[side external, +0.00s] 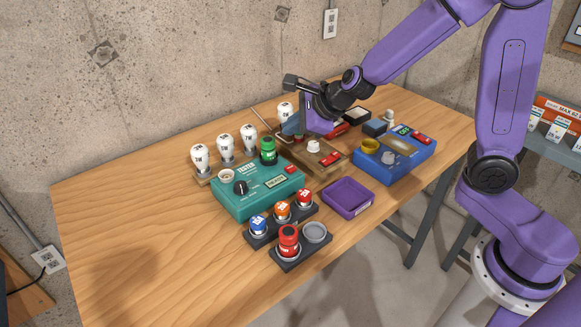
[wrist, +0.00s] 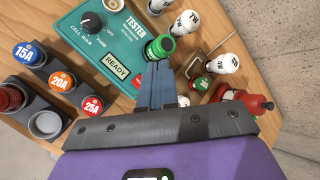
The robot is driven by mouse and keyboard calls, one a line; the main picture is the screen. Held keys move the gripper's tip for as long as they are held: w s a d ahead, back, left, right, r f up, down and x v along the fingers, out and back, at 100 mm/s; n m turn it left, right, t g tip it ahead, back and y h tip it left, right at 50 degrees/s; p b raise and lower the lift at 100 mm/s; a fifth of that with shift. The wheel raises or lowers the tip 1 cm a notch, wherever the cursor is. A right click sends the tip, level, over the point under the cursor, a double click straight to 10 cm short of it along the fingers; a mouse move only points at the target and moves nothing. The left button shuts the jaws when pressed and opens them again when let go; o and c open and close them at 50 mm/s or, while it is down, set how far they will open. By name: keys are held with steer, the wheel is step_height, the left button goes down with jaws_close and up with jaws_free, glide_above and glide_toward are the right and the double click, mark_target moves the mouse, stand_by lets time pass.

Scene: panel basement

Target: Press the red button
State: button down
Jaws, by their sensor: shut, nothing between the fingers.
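Several red parts show, and I cannot tell for sure which is the red button. In the side view, small red pieces sit on the teal tester (side external: 258,188), the brown box (side external: 330,158) and the blue box (side external: 422,138). A large red cap (side external: 289,238) sits in a dark holder at the front. My gripper (side external: 290,128) is above the back of the table, near the white bulbs. In the wrist view, my gripper (wrist: 158,68) is shut and empty, its tips just below the green cylinder (wrist: 160,47). A red piece on the tester is partly hidden beside the fingers.
Red, orange and blue fuses (side external: 282,211) stand in a holder before the tester. A purple tray (side external: 348,197) lies right of them. White bulbs (side external: 225,148) line the back. A red object (wrist: 255,103) lies right of my gripper. The table's left side is clear.

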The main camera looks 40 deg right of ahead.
mark_target(294, 169)
steer(key=shift+w+d+m+h, duration=0.35)
steer(key=shift+d+m, duration=0.1)
steer(key=shift+m, duration=0.15)
steer(key=shift+f, duration=0.2)
steer(key=shift+f, duration=4.25)
steer(key=shift+f, duration=0.1)
steer(key=shift+f, duration=0.3)
steer(key=shift+f, duration=0.5)
steer(key=shift+r, duration=0.9)
